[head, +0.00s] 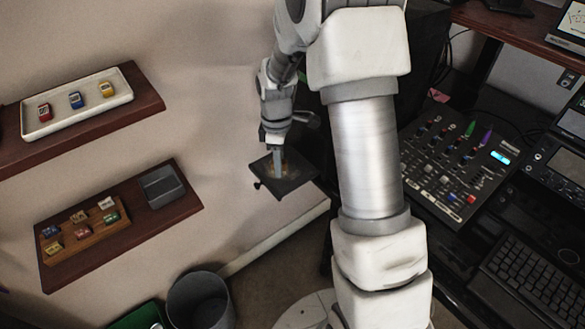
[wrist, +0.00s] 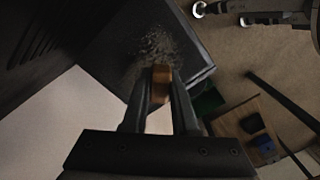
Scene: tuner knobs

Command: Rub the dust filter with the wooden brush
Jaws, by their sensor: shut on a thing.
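The dust filter (head: 298,181) is a dark square panel near the wall in the middle of the head view. It fills the upper middle of the wrist view (wrist: 118,38), with a patch of pale brown dust on its face. My gripper (head: 279,170) is over the panel, its fingers pointing down at it. In the wrist view my gripper is shut on the wooden brush (wrist: 161,84), a small orange-brown block between the fingertips. The brush end lies at the lower edge of the dust patch. Whether it touches the filter I cannot tell. The bristles are hidden.
Two wall shelves at left hold a white tray (head: 77,127) of small coloured items, a wooden rack (head: 87,240) and a grey box (head: 162,186). A grey bin (head: 199,299) stands below. A mixer console (head: 450,165) and keyboard (head: 535,281) are at right.

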